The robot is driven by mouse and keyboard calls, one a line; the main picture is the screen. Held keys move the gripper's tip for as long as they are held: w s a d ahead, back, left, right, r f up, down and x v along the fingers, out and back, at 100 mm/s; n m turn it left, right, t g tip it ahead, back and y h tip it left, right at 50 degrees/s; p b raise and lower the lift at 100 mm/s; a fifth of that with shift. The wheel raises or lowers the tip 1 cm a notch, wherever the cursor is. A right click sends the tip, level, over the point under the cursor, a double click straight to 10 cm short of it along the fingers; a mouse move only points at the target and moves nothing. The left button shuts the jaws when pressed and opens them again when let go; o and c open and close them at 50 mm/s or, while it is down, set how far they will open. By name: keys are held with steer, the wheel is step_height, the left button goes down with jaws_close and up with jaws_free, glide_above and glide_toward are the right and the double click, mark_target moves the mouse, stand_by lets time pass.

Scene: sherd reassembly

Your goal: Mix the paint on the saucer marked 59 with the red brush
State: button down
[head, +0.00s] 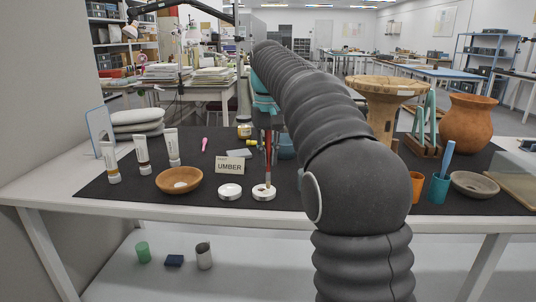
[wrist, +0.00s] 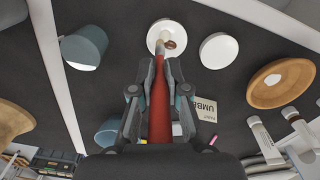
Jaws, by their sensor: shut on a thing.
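My gripper (wrist: 152,88) is shut on the red brush (wrist: 159,115), with the bristle end pointing away from the wrist. In the head view the red brush (head: 268,150) hangs nearly upright over the right one of two white saucers. That saucer (head: 263,196) holds paint; in the wrist view the same saucer (wrist: 154,34) shows a cream blob and a brown blob (wrist: 170,45). The brush tip is over this saucer, by the blobs; I cannot tell whether it touches. No number 59 is readable on either saucer.
The other white saucer (head: 230,193) is close on the left. An UMBER card (head: 230,165) stands behind. A wooden bowl (head: 179,182) and paint tubes (head: 142,154) are at left. A teal cup (head: 439,190) and grey bowl (head: 474,186) are at right.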

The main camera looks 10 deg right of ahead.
steer(key=shift+f, duration=0.4)
stand_by(0.9)
steer(key=shift+a, duration=0.1)
steer(key=shift+w+a+p, duration=0.15)
steer(key=shift+a+p, duration=0.15)
steer(key=shift+a, duration=0.8)
steer(key=shift+s+d, duration=0.2)
steer(key=shift+d, duration=1)
steer(key=shift+w+a+p, duration=0.25)
steer(key=shift+w+a, duration=0.05)
steer(key=shift+a, duration=0.2)
steer(key=shift+w+a+p, duration=0.2)
steer(key=shift+w+a, duration=0.1)
steer(key=shift+a, duration=0.2)
steer(key=shift+s+d+b, duration=0.3)
steer(key=shift+s+d, duration=0.5)
steer(key=shift+d, duration=0.15)
steer(key=shift+w+a, duration=0.1)
steer(key=shift+a, duration=0.05)
